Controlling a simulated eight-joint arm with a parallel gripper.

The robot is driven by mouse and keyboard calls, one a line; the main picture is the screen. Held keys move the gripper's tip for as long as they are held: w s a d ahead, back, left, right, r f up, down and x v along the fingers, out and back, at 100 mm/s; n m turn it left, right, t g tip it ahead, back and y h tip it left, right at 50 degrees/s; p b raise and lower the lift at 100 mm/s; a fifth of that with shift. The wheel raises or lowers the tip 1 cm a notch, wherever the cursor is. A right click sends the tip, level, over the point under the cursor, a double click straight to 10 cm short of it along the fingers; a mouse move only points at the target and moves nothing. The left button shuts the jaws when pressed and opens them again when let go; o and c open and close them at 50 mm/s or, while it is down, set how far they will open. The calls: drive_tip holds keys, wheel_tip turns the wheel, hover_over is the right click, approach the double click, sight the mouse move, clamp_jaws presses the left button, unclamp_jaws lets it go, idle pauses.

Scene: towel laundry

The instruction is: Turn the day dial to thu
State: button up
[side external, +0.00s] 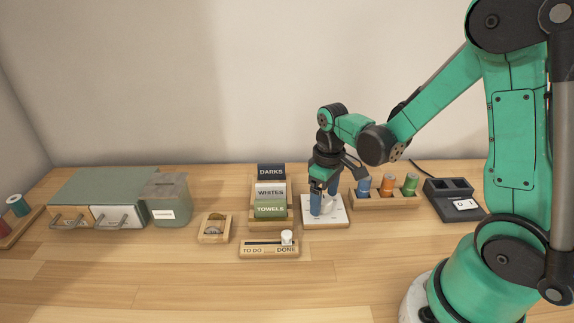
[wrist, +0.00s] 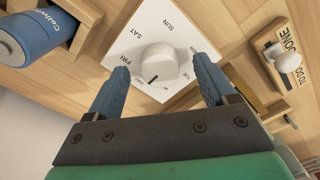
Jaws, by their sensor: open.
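The day dial is a white square plate (wrist: 150,20) with a round white knob (wrist: 165,62) in its middle. My gripper (wrist: 161,70) is open, with one blue finger on each side of the knob and gaps between. In the side view my gripper (side external: 322,203) hangs over the dial plate (side external: 337,218) and hides the knob.
A wooden holder with several spools or cans (side external: 387,187) stands right of the dial. A card rack (side external: 270,208) stands close on its left, and the TO DO/DONE slider (side external: 268,250) is at front left. The front of the table is clear.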

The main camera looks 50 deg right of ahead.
sight(324, 200)
drive_tip(key=shift+r, duration=2.7)
drive_tip(key=shift+s+a+r+t, duration=0.1)
drive_tip(key=shift+a+r+t, duration=0.2)
drive_tip(key=shift+r, duration=0.05)
drive_tip(key=s+a+r+m+t, duration=0.1)
drive_tip(key=s+a+r+t, duration=0.1)
drive_tip(key=a+r+t, duration=0.3)
drive_tip(key=shift+a+r+t, duration=0.25)
drive_tip(key=shift+a+t, duration=0.3)
drive_tip(key=shift+t, duration=0.25)
